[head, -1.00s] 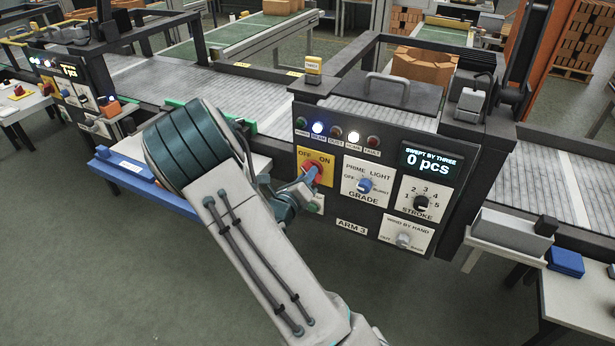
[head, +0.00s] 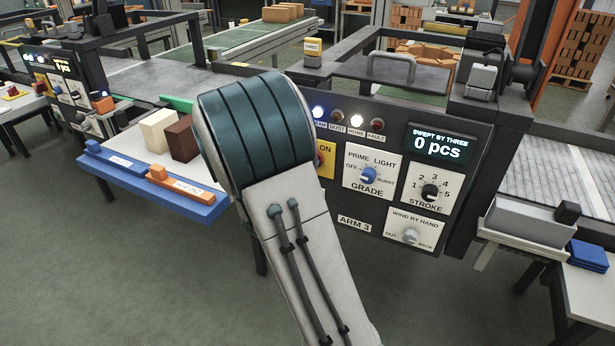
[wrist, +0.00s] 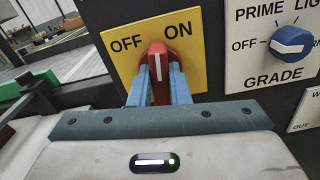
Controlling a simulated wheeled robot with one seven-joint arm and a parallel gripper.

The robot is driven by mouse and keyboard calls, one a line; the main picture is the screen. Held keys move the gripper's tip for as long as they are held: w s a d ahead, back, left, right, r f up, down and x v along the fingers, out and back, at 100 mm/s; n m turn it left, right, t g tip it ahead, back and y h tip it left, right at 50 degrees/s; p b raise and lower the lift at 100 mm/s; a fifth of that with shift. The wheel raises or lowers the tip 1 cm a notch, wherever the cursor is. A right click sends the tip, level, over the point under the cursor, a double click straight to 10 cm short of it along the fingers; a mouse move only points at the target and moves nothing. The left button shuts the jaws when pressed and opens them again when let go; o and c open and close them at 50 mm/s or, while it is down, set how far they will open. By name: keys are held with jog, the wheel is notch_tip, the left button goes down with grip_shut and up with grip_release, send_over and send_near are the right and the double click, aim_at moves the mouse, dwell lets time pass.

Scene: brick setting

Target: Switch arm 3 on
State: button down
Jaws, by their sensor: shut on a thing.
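The arm 3 panel (head: 354,223) is a dark front with a yellow OFF/ON plate (wrist: 112,66) and a red rotary knob (wrist: 158,62). My gripper (wrist: 158,88) is shut on the knob, one blue finger on each side. In the wrist view the knob's white line stands nearly upright, between the words OFF and ON. In the head view my arm hides the gripper and most of the switch; ON and a sliver of red show. The counter display (head: 438,146) reads 0 pcs.
Right of the switch are the grade knob (head: 368,174), the stroke knob (head: 430,192) and the wind-by-hand knob (head: 409,236). A blue-edged table (head: 150,188) on the left holds a cream brick (head: 158,131) and a brown brick (head: 182,138).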

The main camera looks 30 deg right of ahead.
jog(key=m+b, duration=0.7)
jog(key=b, duration=0.3)
jog(key=shift+f+b, duration=0.15)
jog(key=shift+b, duration=0.2)
jog(key=c, duration=1.4)
grip_release()
jog(key=shift+o, duration=0.2)
jog(key=p+v, duration=0.1)
jog(key=v, duration=1.2)
jog(key=shift+s+a, duration=0.25)
jog(key=shift+a, duration=0.05)
